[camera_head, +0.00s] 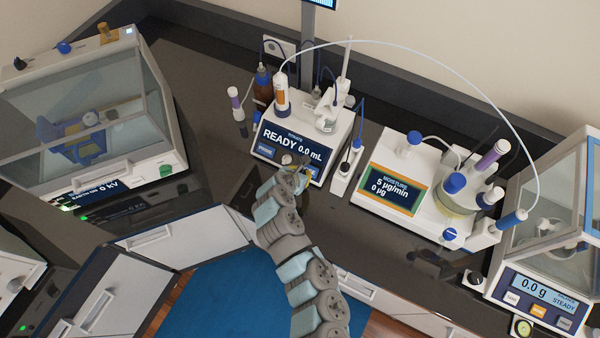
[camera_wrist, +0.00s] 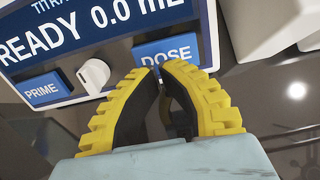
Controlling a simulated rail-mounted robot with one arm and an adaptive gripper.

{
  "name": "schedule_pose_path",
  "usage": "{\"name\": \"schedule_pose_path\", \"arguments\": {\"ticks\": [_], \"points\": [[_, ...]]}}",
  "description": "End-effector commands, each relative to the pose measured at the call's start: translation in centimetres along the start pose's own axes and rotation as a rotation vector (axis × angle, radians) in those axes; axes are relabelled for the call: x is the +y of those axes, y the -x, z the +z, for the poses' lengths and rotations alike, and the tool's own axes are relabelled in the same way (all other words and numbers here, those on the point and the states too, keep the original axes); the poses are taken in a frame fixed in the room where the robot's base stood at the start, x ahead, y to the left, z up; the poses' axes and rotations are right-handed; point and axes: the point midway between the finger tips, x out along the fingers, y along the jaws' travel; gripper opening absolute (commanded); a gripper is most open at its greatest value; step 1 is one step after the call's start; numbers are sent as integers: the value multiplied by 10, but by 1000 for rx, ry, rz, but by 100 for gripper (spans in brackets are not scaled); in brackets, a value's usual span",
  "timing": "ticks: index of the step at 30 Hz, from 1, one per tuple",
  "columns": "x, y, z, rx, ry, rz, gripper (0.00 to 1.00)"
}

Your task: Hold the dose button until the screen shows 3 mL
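The titrator (camera_head: 322,135) stands on the dark bench, and its screen (camera_head: 290,143) reads "TITRATE READY 0.0 mL". The same screen (camera_wrist: 85,25) fills the upper left of the wrist view. The blue DOSE button (camera_wrist: 166,50) is at its lower right, and the blue PRIME button (camera_wrist: 45,91) is at its lower left, with a white knob (camera_wrist: 95,74) between them. My gripper (camera_wrist: 159,70) has yellow ribbed fingers with dark inner sides. Its tips are together just below the DOSE button, with nothing held; I cannot tell whether they touch it. In the head view my gripper (camera_head: 300,172) partly hides the panel's lower right.
A moisture meter (camera_head: 393,187) with glassware stands right of the titrator, linked by a thin tube (camera_head: 440,58) arching over. A balance (camera_head: 537,293) reading 0.0 g is at far right. A glass-walled tester (camera_head: 85,110) is at left. A brown bottle (camera_head: 263,88) stands behind the titrator.

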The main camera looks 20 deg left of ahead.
Motion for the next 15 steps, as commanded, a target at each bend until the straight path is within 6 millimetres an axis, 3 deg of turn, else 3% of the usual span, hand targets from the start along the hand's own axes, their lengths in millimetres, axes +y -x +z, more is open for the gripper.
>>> {"name": "schedule_pose_path", "arguments": {"ticks": [15], "points": [[0, -13, 0, 0, 1, 0, 0]]}}
